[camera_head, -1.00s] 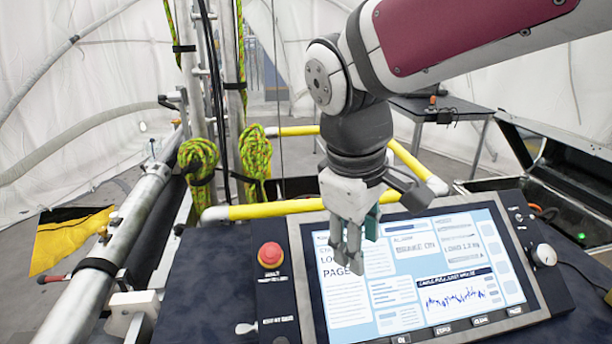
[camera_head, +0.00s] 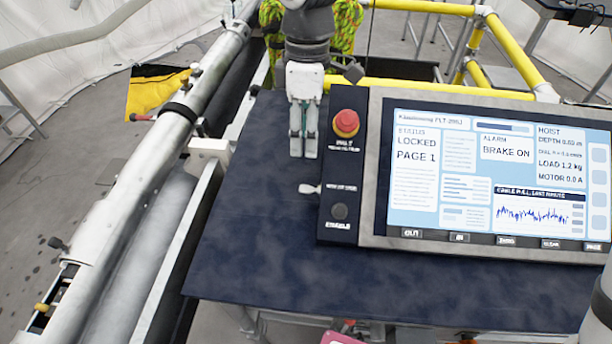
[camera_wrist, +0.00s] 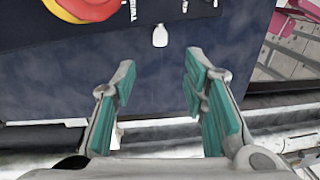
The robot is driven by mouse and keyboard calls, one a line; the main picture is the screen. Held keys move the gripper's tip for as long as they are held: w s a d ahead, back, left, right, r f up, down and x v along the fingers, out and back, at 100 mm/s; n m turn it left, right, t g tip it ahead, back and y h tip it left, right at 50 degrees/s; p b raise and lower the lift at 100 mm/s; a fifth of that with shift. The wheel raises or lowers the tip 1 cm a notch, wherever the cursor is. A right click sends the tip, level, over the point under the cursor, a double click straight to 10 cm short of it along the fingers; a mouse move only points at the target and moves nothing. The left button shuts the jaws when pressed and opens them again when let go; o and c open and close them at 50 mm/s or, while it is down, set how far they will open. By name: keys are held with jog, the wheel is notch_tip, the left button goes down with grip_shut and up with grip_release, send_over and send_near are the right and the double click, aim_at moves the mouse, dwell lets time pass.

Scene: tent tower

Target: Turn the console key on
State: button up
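The console (camera_head: 372,225) lies on a dark table, its screen showing LOCKED, PAGE 1 and BRAKE ON. The pale key (camera_head: 309,189) sticks out at the left edge of the console's narrow side panel, below the red stop button (camera_head: 346,123). In the wrist view the key (camera_wrist: 160,36) is ahead of the fingers, near the top middle, with the red button (camera_wrist: 88,8) at upper left. My gripper (camera_head: 303,155) points down just behind the key in the head view. Its teal-padded fingers (camera_wrist: 160,85) are apart, with nothing between them. They do not touch the key.
A dark round knob (camera_head: 339,211) sits on the side panel below the key's level. The dark table top (camera_head: 260,240) is clear left of and in front of the console. A metal rail (camera_head: 150,200) runs along the left. Yellow tubing (camera_head: 430,88) stands behind the console.

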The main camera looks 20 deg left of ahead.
aim_at(305, 189)
jog(key=f, duration=0.3)
jog(key=s+f+p, duration=0.1)
jog(key=f, duration=0.7)
jog(key=shift+s+d+f, duration=0.2)
jog(key=shift+f, duration=0.05)
grip_shut()
